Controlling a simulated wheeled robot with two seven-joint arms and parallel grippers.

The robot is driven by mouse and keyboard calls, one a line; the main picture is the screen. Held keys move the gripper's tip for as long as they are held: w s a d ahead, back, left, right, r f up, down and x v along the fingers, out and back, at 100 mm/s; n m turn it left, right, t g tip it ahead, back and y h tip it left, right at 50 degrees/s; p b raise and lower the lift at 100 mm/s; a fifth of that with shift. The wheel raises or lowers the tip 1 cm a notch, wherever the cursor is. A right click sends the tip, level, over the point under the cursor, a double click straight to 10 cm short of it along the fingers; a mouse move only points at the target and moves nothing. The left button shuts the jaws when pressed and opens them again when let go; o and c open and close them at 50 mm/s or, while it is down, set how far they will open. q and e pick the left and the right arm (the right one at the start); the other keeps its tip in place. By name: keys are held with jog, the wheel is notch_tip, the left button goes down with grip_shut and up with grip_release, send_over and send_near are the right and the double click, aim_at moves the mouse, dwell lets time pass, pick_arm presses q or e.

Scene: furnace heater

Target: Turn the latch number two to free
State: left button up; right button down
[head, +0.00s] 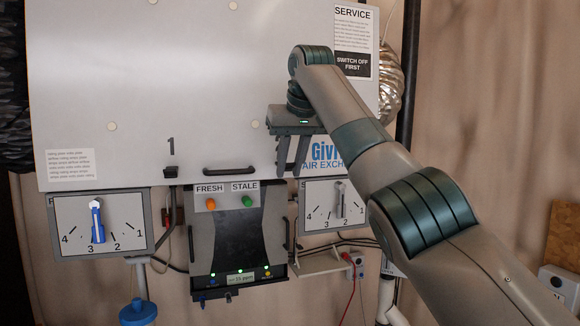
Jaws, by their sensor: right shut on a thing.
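The large pale panel (200,80) of the unit fills the upper part of the head view. Latch number one (170,173) is a small black latch at the panel's lower edge, under a figure 1. My right gripper (291,170) points down at the panel's lower edge, right of the black handle (228,171). Its fingers are shut on latch number two, at the spot matching latch one on the other side. The latch and its number are hidden by the gripper, so its turn cannot be told. My left gripper is not in view.
Below the panel are a left dial (98,222) with a blue pointer, a right dial (336,203) with a grey pointer, and a control box (236,235) with orange and green buttons. A silver duct (391,85) and black post stand at right.

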jog(key=shift+r, duration=0.2)
jog(key=c, duration=1.5)
grip_release()
jog(key=shift+w+f, duration=0.1)
jog(key=shift+s+d+r, duration=0.1)
jog(key=shift+s+r, duration=0.3)
jog(key=shift+r, duration=0.2)
jog(key=v, duration=1.6)
jog(key=shift+f, duration=0.15)
